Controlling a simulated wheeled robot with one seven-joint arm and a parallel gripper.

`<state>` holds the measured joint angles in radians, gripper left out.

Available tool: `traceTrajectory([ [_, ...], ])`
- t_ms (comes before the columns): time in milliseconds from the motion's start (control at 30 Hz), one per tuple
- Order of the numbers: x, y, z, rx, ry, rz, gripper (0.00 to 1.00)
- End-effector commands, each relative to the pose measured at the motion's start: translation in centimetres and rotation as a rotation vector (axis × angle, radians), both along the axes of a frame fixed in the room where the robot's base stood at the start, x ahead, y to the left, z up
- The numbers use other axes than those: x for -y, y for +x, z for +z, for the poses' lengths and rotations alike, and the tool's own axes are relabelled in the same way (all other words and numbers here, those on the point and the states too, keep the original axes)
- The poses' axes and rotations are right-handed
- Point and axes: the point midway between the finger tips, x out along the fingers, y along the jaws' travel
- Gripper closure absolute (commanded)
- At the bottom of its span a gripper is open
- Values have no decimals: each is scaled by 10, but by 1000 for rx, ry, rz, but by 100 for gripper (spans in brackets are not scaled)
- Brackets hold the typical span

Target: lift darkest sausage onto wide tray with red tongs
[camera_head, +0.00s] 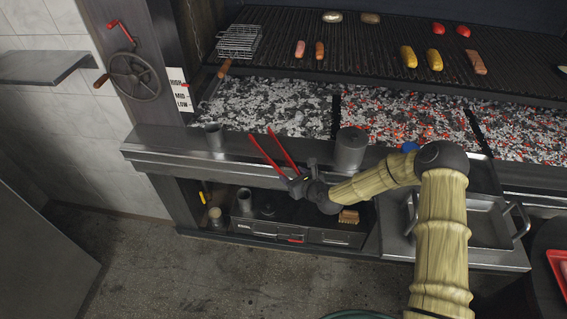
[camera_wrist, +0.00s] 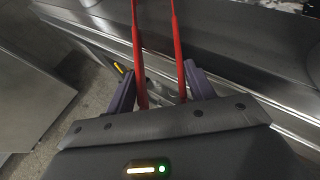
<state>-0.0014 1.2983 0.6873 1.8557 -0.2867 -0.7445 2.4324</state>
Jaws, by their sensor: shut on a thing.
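My gripper (camera_head: 293,182) is shut on the red tongs (camera_head: 272,150), in front of the grill ledge. The two red arms point up and away, with their tips apart and empty. In the wrist view the red tongs (camera_wrist: 177,45) extend forward from between my gripper's fingers (camera_wrist: 160,85). Two sausages lie side by side on the upper grate: a paler pink one (camera_head: 300,49) and a darker orange-brown one (camera_head: 320,50). A metal tray with handles (camera_head: 512,238) stands at the right, partly hidden by my arm; I cannot tell whether it is the wide tray.
The grate (camera_head: 380,36) also holds yellow, red and other pieces, plus a wire basket (camera_head: 239,41). Coals (camera_head: 260,108) lie below, glowing at the right. A red tray (camera_head: 556,268) shows at the right edge.

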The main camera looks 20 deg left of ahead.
Motion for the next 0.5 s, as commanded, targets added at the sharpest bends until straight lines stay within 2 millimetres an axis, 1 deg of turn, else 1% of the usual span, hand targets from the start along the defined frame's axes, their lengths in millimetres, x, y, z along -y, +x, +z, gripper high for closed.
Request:
traceTrajectory([
  [67,1,1,1,2,1,-2,55],
  [167,2,2,6,3,2,-5,64],
  [500,2,2,39,2,1,-4,65],
])
